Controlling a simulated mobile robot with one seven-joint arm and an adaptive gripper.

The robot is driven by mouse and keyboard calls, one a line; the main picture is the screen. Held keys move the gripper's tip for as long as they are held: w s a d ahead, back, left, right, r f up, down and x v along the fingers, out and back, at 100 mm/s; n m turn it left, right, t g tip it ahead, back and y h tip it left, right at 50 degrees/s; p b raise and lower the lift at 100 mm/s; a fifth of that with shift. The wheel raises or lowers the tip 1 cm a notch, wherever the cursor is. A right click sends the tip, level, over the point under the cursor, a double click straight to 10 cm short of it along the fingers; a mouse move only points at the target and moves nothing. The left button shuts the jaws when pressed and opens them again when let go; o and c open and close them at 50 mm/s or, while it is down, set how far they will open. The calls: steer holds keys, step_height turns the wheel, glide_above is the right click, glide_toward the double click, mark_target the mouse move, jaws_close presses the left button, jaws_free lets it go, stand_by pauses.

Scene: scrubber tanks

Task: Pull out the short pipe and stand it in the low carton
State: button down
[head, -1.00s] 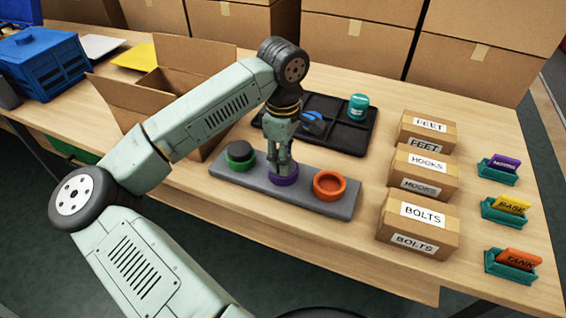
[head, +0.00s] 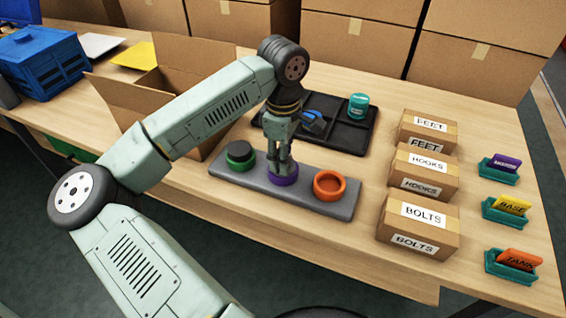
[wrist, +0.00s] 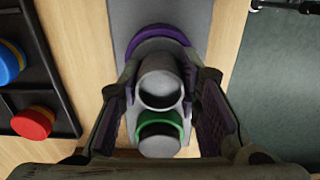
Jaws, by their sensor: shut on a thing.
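The grey rack bar (head: 230,184) has a green (head: 240,164), a purple (head: 285,180) and an orange (head: 330,186) ring socket. My gripper (head: 280,166) is low over the purple socket. In the wrist view its fingers (wrist: 160,110) are shut on a pale grey pipe (wrist: 160,65) with a dark open end, standing at the purple ring (wrist: 157,40). Whether the pipe is still seated is hidden. Another grey cylinder (wrist: 158,147) sits in the green ring. The orange socket looks empty. The open brown carton (head: 112,103) stands left, partly behind my arm.
A black divided tray (head: 340,130) with a teal-topped jar (head: 358,106) lies behind the rack. Labelled boxes (head: 415,225) and small teal card holders (head: 510,265) stand to the right. A blue crate (head: 45,65) is far left. Large cartons line the back.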

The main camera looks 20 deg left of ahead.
steer(key=shift+r, duration=0.1)
steer(key=shift+r, duration=0.3)
steer(key=shift+r, duration=0.4)
steer(key=shift+r+p, duration=1.25)
steer(key=shift+r, duration=1.2)
steer(key=shift+f, duration=0.1)
